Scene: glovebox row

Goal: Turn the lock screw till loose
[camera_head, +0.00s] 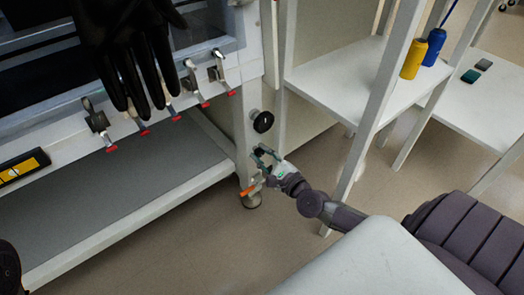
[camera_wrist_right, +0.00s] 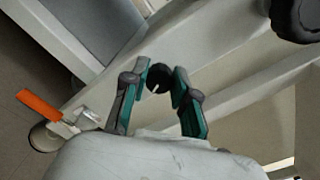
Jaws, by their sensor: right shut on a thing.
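The lock screw shows as a small black round knob (camera_wrist_right: 158,78) with a pale notch, on the pale frame of the glovebox stand. My right gripper (camera_head: 264,156) is at the stand's right front leg, low down. In the right wrist view its two green-and-grey fingers stand on either side of the knob, shut on it. In the head view the fingers largely hide the knob. My left gripper is not in view.
A larger black knob (camera_head: 263,122) sits above on the leg. An orange-handled lever (camera_head: 250,187) is just below my gripper, near the foot. Black gloves (camera_head: 130,50) hang over red-tipped clamps. White shelves (camera_head: 340,78) stand right, with yellow (camera_head: 414,58) and blue (camera_head: 434,47) bottles.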

